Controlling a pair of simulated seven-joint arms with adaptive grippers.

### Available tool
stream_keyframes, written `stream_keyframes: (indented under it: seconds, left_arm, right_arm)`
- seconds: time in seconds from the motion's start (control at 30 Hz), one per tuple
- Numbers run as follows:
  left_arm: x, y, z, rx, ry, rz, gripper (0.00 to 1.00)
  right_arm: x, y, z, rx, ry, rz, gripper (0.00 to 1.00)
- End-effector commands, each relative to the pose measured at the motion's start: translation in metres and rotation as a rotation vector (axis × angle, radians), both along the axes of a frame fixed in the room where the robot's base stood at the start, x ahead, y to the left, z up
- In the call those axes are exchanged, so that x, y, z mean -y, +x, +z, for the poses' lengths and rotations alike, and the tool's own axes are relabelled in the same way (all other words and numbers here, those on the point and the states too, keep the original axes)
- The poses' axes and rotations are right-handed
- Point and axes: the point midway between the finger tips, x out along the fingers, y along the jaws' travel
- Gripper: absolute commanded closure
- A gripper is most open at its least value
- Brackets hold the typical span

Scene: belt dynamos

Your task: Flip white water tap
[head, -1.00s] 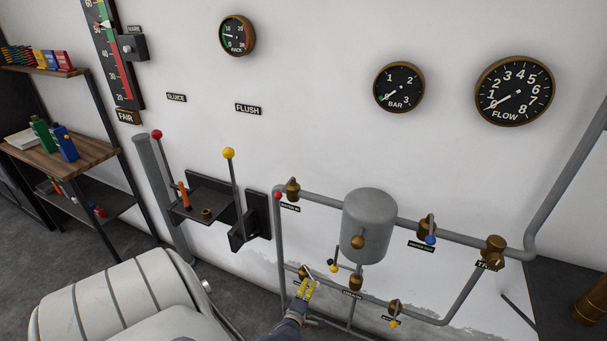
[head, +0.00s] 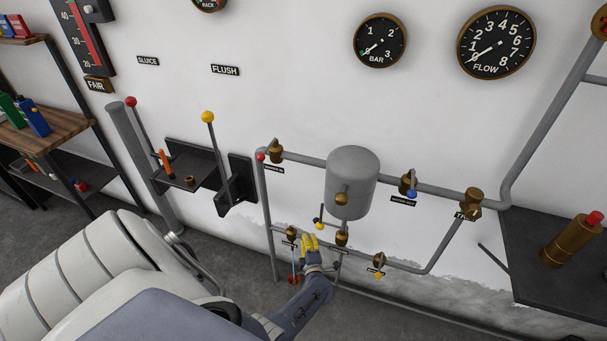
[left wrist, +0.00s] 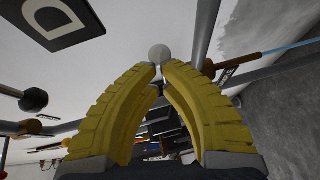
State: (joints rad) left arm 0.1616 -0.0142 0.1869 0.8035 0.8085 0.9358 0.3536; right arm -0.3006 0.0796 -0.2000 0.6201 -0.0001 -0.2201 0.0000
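The white water tap shows as a pale round knob in the left wrist view (left wrist: 160,53), right at the fingertips. In the head view its knob is hidden by my left gripper. My left gripper (head: 310,241) has yellow fingers and reaches the lower pipe, just right of a brass valve (head: 291,233). In the left wrist view its fingers (left wrist: 161,68) converge almost together, with the knob centred just beyond their tips; they look closed around its stem, though the contact is partly hidden. My right gripper is not in view.
Close by are a yellow-knobbed tap (head: 378,266), a blue-knobbed tap (head: 410,186) and a grey tank (head: 352,178). Two tall levers stand left, with red (head: 131,102) and yellow (head: 208,117) knobs. A dark table (head: 530,250) is at right.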

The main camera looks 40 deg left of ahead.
Motion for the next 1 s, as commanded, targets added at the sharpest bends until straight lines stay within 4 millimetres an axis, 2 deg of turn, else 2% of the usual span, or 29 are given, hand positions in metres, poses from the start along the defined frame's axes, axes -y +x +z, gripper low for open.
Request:
stream_keyframes:
  seconds: [0.47, 0.83, 1.0]
  left_arm:
    - [-0.0004, 0.0083, -0.0004, -0.002, 0.002, -0.003, 1.00]
    - [-0.0002, 0.0079, -0.0003, -0.001, 0.002, -0.002, 1.00]
    - [0.0075, 0.0017, 0.0001, 0.000, -0.001, -0.003, 1.00]
  right_arm:
    - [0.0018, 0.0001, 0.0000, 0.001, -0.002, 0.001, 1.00]
    - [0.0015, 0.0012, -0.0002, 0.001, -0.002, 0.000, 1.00]
    - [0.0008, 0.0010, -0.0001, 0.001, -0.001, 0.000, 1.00]
